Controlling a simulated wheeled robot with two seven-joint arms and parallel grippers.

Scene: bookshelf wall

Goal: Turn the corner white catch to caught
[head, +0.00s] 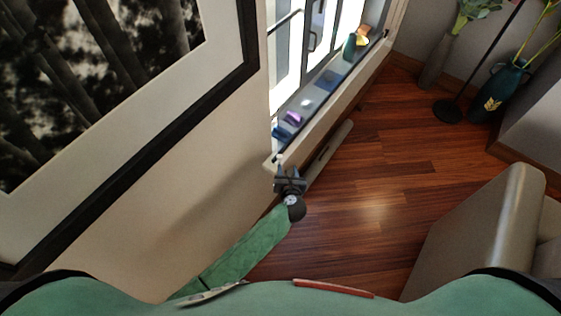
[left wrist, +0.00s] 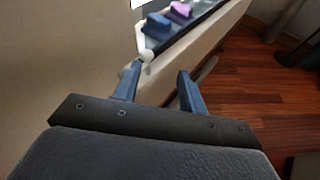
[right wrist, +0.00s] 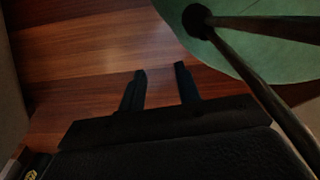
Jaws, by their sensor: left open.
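The white catch shows as a small pale knob (left wrist: 147,56) at the near corner of the window sill in the left wrist view. In the head view the catch (head: 279,160) is a tiny pale spot just beyond my left gripper (head: 290,174). My left gripper is open, and the knob appears between its fingertips (left wrist: 158,71), closer to the left finger. I cannot tell whether they touch. The catch's lower part and its turn are too small to make out. My right gripper (right wrist: 160,69) is open and empty above the wood floor, seen only in the right wrist view.
The window sill (head: 345,85) holds several small items, among them a purple one (head: 294,118) and a blue one (head: 328,80). A framed picture (head: 110,80) hangs on the left wall. Vases (head: 497,92) and a beige seat (head: 480,235) stand right.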

